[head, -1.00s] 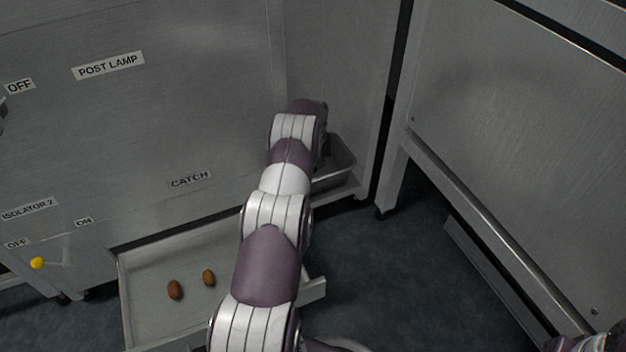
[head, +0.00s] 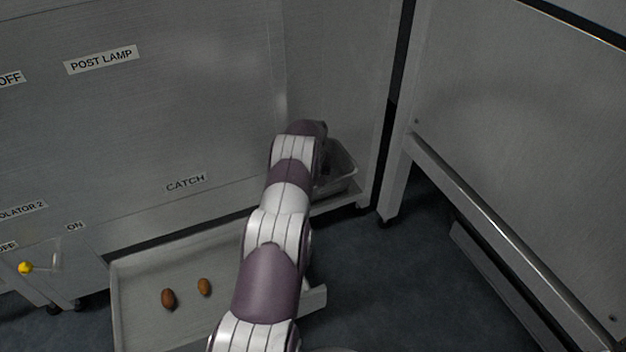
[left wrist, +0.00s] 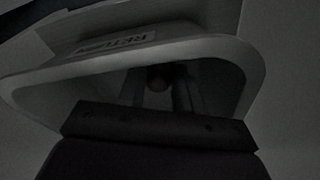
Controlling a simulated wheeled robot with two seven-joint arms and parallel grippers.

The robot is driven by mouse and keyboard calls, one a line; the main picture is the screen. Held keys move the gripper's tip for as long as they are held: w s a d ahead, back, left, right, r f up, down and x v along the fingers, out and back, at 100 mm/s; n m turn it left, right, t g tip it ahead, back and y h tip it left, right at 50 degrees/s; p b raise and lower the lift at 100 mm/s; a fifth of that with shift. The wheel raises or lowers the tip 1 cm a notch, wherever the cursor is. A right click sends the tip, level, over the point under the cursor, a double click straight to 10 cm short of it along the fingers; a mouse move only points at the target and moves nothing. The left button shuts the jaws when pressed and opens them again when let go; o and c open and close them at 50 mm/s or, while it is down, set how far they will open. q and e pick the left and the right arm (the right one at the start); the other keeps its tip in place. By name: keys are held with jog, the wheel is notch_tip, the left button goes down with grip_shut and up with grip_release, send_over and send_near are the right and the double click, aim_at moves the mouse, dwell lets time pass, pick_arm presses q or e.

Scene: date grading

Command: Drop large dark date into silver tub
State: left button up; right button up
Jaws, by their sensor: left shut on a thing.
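The silver tub (head: 344,168) stands at the foot of the cabinet, partly hidden behind my left arm in the head view. In the dim left wrist view, its pale rim (left wrist: 215,50) surrounds my left gripper (left wrist: 160,92). The gripper reaches into the tub's opening, shut on a small brownish date (left wrist: 158,84) between its fingers. The date's size and exact colour are hard to judge in the dark. In the head view the fingers and held date are hidden by my arm. My right gripper is not in view.
Two brown dates, one larger (head: 168,298) and one smaller (head: 204,286), lie in the catch tray (head: 135,285). A yellow-knobbed lever (head: 26,267) is at left. A metal cabinet frame (head: 470,220) stands at right, with dark floor between.

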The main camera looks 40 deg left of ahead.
pick_arm(q)
jog(key=o, duration=0.8)
jog(key=shift+c, duration=0.2)
